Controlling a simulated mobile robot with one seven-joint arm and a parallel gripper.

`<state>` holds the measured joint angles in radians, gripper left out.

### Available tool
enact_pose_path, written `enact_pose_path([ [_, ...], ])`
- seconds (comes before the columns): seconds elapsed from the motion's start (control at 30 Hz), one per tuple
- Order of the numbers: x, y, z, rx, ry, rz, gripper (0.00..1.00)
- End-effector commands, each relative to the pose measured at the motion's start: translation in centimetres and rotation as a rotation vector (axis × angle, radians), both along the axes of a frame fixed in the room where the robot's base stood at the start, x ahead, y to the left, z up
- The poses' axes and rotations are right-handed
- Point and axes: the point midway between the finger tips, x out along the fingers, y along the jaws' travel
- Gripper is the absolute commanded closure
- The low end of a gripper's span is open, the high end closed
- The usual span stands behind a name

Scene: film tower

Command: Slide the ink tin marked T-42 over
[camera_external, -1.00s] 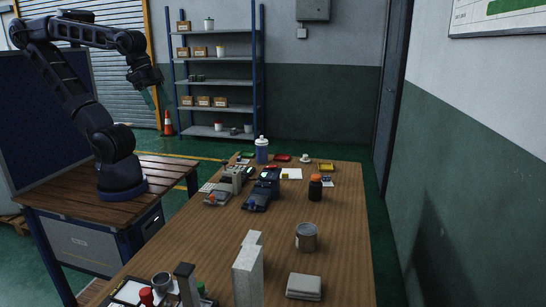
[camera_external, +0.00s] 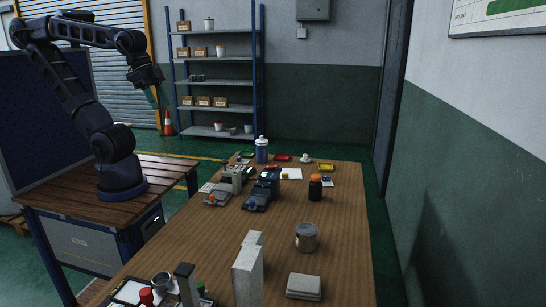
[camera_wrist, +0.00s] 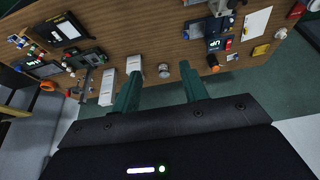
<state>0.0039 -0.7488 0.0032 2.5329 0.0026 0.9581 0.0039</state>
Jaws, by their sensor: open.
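A grey metal tin (camera_external: 306,238) stands upright on the right part of the wooden table, near the front. It also shows in the wrist view (camera_wrist: 164,71), beyond the gap between my fingers. No T-42 mark can be read on it. My gripper (camera_external: 158,98) is raised in the air at the upper left, well away from the tin. Its two teal fingers (camera_wrist: 160,76) are apart in the wrist view, with nothing between them.
A grey upright block (camera_external: 247,275) stands left of the tin, and a pale stack (camera_external: 304,286) lies in front of it. A dark bottle with an orange cap (camera_external: 315,188) stands behind it. The table (camera_external: 345,240) is bare right of the tin.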

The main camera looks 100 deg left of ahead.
Motion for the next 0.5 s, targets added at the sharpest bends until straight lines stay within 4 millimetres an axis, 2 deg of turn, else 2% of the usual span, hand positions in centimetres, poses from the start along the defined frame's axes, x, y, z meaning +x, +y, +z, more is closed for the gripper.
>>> enact_pose_path([
  [0.03, 0.4, 0.0, 0.1, 0.005, 0.004, -0.009, 0.66],
  [0.2, 3.4, -0.3, 1.0, 0.041, 0.028, -0.084, 1.0],
  [0.5, 11.0, -1.3, 1.9, 0.121, 0.083, -0.277, 1.0],
])
